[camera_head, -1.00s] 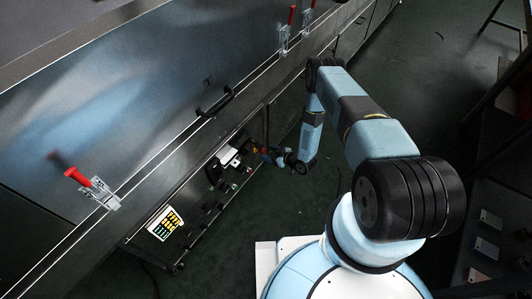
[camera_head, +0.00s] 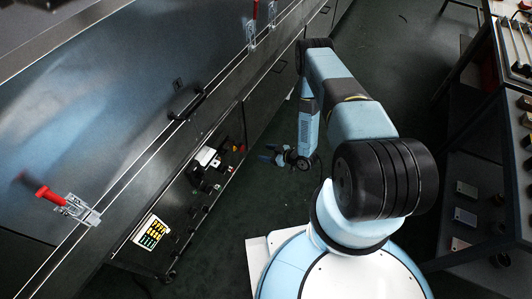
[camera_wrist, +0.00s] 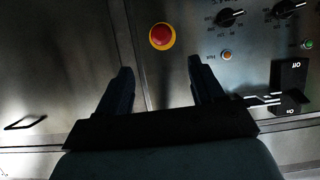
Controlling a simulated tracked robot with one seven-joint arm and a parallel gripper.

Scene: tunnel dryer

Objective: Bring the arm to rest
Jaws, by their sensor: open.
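My gripper (camera_wrist: 159,85) is open and empty in the wrist view, its two dark fingers apart. It faces the dryer's metal panel, with a red emergency-stop button (camera_wrist: 162,36) on a yellow ring beyond the fingertips. In the head view my gripper (camera_head: 268,154) is small, low beside the dryer's side and the control panel. My arm (camera_head: 345,100) reaches out from my base and bends down at its far end. I cannot tell the exact gap between the fingers and the panel.
Dark knobs (camera_wrist: 230,18) and a black on/off switch (camera_wrist: 290,82) lie right of the button. The dryer (camera_head: 90,110) fills the left, with a red-handled clamp (camera_head: 62,200) and a door handle (camera_head: 186,101). A shelf unit (camera_head: 480,190) stands at right. Dark floor lies between.

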